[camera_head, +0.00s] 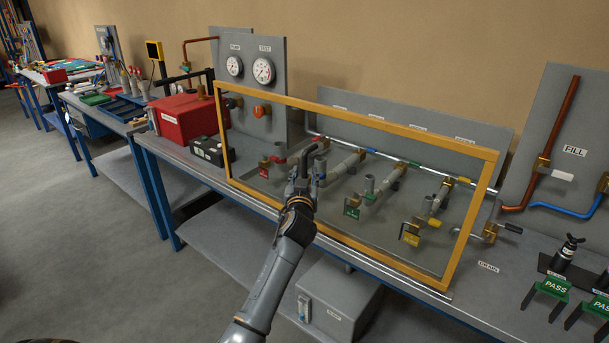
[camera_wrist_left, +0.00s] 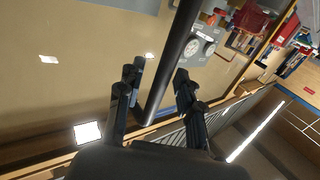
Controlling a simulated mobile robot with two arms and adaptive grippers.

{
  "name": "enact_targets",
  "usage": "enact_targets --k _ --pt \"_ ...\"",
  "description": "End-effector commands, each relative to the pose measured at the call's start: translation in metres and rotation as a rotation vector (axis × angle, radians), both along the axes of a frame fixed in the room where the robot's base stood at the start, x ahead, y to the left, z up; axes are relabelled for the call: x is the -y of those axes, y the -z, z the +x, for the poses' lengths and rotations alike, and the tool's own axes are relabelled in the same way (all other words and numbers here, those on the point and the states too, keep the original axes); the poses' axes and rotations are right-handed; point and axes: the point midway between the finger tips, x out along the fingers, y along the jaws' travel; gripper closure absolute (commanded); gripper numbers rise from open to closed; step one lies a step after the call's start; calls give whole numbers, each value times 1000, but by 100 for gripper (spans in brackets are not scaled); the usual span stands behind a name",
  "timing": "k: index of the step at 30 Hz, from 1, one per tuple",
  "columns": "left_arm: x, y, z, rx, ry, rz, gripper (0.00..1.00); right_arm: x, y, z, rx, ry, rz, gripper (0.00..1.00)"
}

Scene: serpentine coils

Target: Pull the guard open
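The guard (camera_head: 487,195) is a clear panel in a yellow frame, standing upright along the front of the bench before the pipework. A black bar handle (camera_wrist_left: 178,50) runs between the fingers of my left gripper (camera_wrist_left: 158,88) in the left wrist view. The fingers are apart, with a gap showing beside the bar, so the gripper looks open around it. In the head view, my left gripper (camera_head: 304,178) is at the middle of the guard, on its near side, and partly hides the handle. My right gripper is not in view.
Behind the guard are pipes with valves (camera_head: 370,190) and tags, and two gauges (camera_head: 263,70). A red box (camera_head: 187,116) and a black case (camera_head: 208,151) stand at the left. Green PASS stands (camera_head: 553,288) and a black fitting (camera_head: 567,252) are at the right.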

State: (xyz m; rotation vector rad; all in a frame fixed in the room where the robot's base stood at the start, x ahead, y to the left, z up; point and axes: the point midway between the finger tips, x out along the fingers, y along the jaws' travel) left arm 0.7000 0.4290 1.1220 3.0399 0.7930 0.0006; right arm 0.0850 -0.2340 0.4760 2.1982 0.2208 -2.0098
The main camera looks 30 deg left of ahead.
Motion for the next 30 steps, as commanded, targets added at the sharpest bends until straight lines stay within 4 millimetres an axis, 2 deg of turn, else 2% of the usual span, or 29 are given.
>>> enact_targets --k 3,8,9,17,22,26,30 --pt "0 0 0 0 0 0 64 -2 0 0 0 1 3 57" --pt "0 0 0 0 0 0 97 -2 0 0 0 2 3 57" --pt "0 0 0 -1 0 0 100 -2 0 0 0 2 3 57" --pt "0 1 0 -1 0 0 100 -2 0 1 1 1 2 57" --pt "-9 1 0 -2 -3 0 100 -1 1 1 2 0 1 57" --pt "-31 1 1 -2 -7 2 100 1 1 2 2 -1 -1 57" --pt "-68 0 3 -2 -11 3 100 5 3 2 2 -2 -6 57"
